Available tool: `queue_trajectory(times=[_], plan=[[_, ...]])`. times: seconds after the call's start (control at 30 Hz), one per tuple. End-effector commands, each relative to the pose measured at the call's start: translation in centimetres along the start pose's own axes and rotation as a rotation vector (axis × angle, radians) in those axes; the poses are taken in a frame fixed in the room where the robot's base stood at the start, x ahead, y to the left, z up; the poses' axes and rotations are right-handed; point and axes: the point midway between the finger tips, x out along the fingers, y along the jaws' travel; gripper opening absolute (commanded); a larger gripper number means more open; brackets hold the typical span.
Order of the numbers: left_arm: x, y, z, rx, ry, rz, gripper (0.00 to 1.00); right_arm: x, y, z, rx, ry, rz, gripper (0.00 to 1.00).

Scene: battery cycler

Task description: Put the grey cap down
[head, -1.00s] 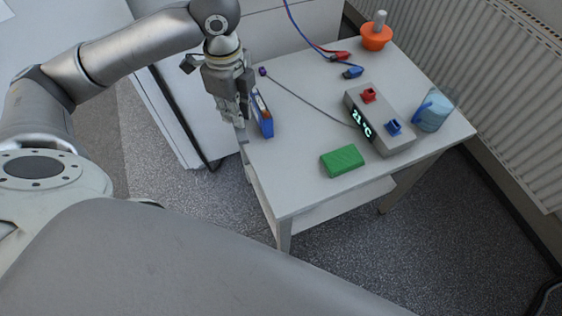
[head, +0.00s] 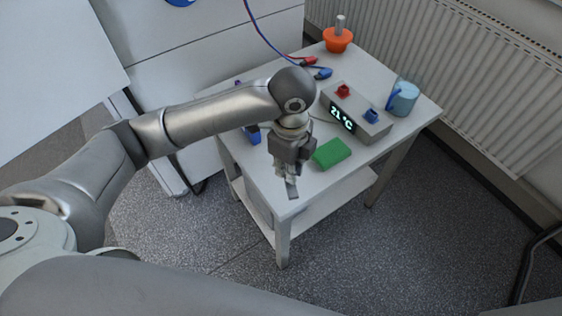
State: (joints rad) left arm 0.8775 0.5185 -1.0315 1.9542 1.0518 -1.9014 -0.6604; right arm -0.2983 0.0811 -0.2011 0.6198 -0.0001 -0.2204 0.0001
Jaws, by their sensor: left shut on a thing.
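My left gripper (head: 289,178) is over the near end of the white table (head: 275,205), left of the green block. It is shut on the grey cap (head: 292,190), a small dark grey piece that shows below the fingers. The gripper hides part of the cap. I cannot tell whether the cap touches the table top. My right gripper is not in view.
The green block (head: 332,153) lies close to the gripper's right. Behind it stand a grey cycler box (head: 357,113) reading 21 °C, a blue clear cup (head: 403,98) and an orange pot (head: 338,40). A blue box (head: 252,135) is partly hidden behind my arm.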

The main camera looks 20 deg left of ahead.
Motion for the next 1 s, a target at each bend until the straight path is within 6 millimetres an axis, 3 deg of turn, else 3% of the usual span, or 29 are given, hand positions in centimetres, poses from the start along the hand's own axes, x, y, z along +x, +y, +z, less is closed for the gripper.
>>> queue_trajectory(times=[0.2,0.4,0.77,1.0], plan=[[2.2,-3.9,3.6,-0.006,-0.002,0.002,0.00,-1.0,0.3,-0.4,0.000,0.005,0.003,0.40],[6.0,-6.0,5.4,-0.002,-0.001,0.002,0.00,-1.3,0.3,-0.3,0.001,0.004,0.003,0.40],[8.2,-7.3,6.6,-0.001,0.000,0.001,0.00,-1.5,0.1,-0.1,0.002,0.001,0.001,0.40],[11.1,-7.2,6.5,0.001,0.000,0.000,0.00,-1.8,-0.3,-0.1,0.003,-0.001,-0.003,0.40]])
